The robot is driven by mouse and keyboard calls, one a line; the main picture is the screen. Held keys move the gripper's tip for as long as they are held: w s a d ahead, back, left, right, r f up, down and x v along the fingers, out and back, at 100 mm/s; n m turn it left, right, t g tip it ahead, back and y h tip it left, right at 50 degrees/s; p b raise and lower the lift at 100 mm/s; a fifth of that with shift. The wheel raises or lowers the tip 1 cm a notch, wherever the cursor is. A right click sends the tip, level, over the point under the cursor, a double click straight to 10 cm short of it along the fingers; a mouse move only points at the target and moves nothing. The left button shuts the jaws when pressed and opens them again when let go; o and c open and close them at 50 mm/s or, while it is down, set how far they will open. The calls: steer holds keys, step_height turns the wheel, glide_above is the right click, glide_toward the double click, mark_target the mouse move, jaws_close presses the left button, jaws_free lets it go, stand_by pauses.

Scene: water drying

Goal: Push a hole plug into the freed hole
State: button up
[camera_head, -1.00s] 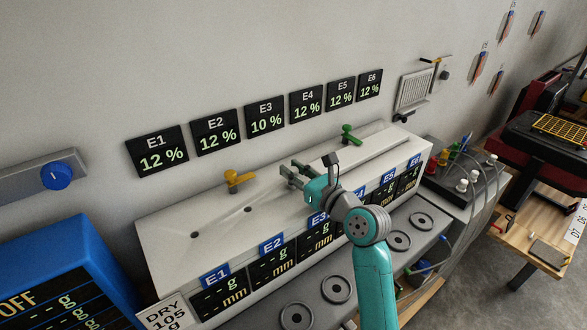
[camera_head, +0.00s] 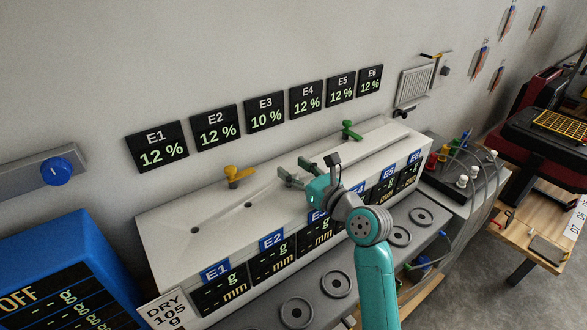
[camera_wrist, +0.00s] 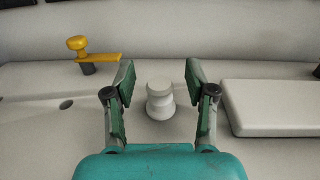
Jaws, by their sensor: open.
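A pale plug-like knob (camera_wrist: 159,100) with a rounded top and a narrower waist stands upright on the white top between my fingers in the wrist view. A gap shows on both sides of it. My gripper (camera_wrist: 159,80) is open around it. Whether its base sits in a hole cannot be told. In the head view my gripper (camera_head: 294,170) is over the middle of the long white bench unit (camera_head: 180,250), and the knob cannot be made out there. Two dark open holes, a nearer one (camera_head: 195,230) and a farther one (camera_head: 248,205), lie to the left.
A yellow handle (camera_head: 238,173) stands left of my gripper and a green handle (camera_head: 349,130) stands behind to the right. A raised flat white slab (camera_wrist: 278,107) lies close to my right finger. The wall with displays rises behind. A blue unit (camera_head: 65,245) stands at far left.

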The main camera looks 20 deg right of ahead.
steer(key=v, duration=1.1)
steer(key=shift+s, duration=0.15)
steer(key=shift+f, duration=0.15)
steer(key=s+a+f+n+g+h, duration=0.15)
steer(key=s+f+n+h, duration=0.75)
steer(key=s+f, duration=0.95)
steer(key=s+a+n+y, duration=0.2)
steer(key=s+a+n, duration=0.1)
steer(key=s+n, duration=1.9)
steer(key=shift+s+r+n, duration=0.25)
steer(key=shift+s+n, duration=0.05)
steer(key=shift+s, duration=0.65)
